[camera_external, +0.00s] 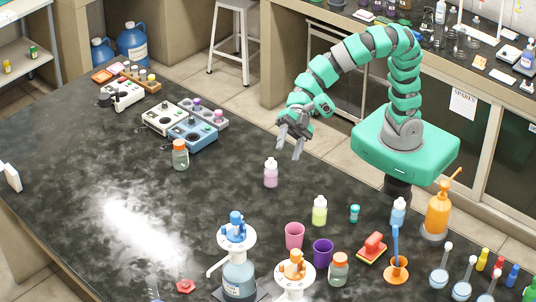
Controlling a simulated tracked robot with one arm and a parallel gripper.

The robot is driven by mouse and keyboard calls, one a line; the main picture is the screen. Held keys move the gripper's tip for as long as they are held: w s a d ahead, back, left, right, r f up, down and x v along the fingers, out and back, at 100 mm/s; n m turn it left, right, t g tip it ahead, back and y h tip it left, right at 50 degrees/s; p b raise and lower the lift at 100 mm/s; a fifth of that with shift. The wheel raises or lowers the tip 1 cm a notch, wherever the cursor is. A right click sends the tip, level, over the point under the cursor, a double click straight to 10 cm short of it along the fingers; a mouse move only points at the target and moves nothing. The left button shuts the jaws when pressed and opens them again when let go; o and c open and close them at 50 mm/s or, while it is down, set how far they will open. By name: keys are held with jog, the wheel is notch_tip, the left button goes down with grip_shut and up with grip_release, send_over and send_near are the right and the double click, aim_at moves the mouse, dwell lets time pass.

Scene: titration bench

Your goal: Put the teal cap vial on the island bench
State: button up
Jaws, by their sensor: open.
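A small vial with a teal cap (354,213) stands upright on the black-topped bench, right of a lime-green bottle. I take this large foreground bench (60,190) to be the island bench. My gripper (291,142) is open and empty, with its fingers pointing down above the far edge of the bench. It is up and to the left of the teal vial, well apart from it, and above and behind a pink bottle (270,172).
An orange pump bottle (438,210) is right. Instruments (193,133) sit at the back left. The bench's left-middle is clear.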

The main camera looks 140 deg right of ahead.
jog(key=s+d+r+m+t+h, duration=0.25)
jog(key=r+m+h, duration=0.2)
jog(key=r, duration=0.95)
jog(key=s+d+r+m+t+h, duration=0.1)
jog(key=r+m+t+h, duration=0.35)
jog(key=r, duration=1.05)
jog(key=s+a+r+m+g+y, duration=0.1)
jog(key=s+a+r+m+g, duration=0.1)
jog(key=s, duration=0.5)
jog(key=s+a+r+m+g+y, duration=0.1)
jog(key=s+a+r+m+g, duration=0.1)
jog(key=s+a, duration=0.3)
jog(key=s+m, duration=0.1)
jog(key=s, duration=0.2)
jog(key=shift+m, duration=0.3)
